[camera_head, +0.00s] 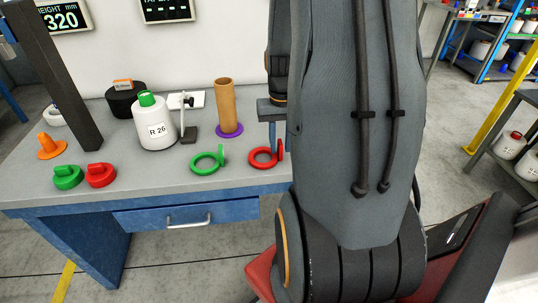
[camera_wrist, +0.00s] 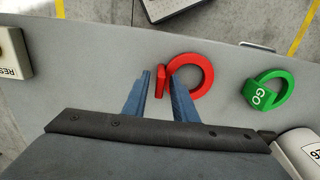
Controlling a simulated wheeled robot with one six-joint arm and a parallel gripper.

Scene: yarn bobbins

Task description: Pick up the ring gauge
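A red ring gauge (camera_head: 263,164) with an upright tab lies on the grey table (camera_head: 60,195) near its front edge. It also shows in the wrist view (camera_wrist: 207,80). A green ring gauge (camera_head: 206,170) lies to its left in the head view; in the wrist view its tab reads GO (camera_wrist: 262,97). My gripper (camera_wrist: 160,76) is open, with its blue fingertips on either side of the red gauge's tab. A small gap shows beside the left finger; I cannot tell whether the right finger touches. In the head view my gripper (camera_head: 279,145) is partly hidden by my arm.
A cardboard tube on a purple base (camera_head: 225,105) stands behind the gauges. A drawer handle (camera_head: 188,222) sits below the front edge.

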